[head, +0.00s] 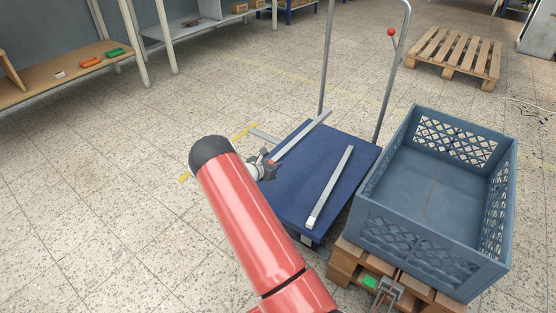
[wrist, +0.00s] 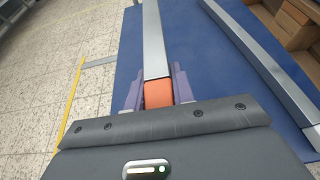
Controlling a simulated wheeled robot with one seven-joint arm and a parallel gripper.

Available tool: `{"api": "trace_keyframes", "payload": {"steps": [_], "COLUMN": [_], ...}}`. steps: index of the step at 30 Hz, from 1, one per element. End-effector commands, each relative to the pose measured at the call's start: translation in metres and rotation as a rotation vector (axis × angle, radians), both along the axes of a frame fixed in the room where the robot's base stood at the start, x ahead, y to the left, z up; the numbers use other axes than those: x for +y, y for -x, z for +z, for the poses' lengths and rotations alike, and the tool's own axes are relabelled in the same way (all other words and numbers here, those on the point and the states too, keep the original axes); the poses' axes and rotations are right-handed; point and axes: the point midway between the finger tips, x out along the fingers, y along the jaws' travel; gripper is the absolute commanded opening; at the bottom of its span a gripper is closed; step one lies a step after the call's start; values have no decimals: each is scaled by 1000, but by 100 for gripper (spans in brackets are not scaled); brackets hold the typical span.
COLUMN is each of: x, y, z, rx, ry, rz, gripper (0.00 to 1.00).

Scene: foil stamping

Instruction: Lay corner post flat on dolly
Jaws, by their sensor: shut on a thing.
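The blue dolly (head: 295,207) stands ahead of my arm, and its deck fills much of the wrist view (wrist: 205,70). My gripper (head: 270,163) is over the dolly's left side. It is shut on a grey metal corner post (head: 302,136) near its orange end. In the wrist view the held post (wrist: 153,42) runs straight away from between the two fingers (wrist: 158,92). It looks about level over the deck; I cannot tell whether it touches. A second corner post (head: 330,187) lies flat on the deck to the right, apart from the held one.
A blue-grey crate (head: 415,235) sits on a wooden pallet (head: 345,262) close to the dolly's right. The dolly's handle (head: 397,70) rises at the far end. A shelf (head: 60,75) stands at the far left.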

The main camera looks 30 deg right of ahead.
Motion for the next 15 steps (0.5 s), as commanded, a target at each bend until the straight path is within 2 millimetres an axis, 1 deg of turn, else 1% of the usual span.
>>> {"api": "trace_keyframes", "payload": {"steps": [13,15], "x": [2,2], "y": [0,1], "z": [3,-1], "rx": [-5,-5], "ry": [10,10], "rz": [1,0], "gripper": [0,0]}}
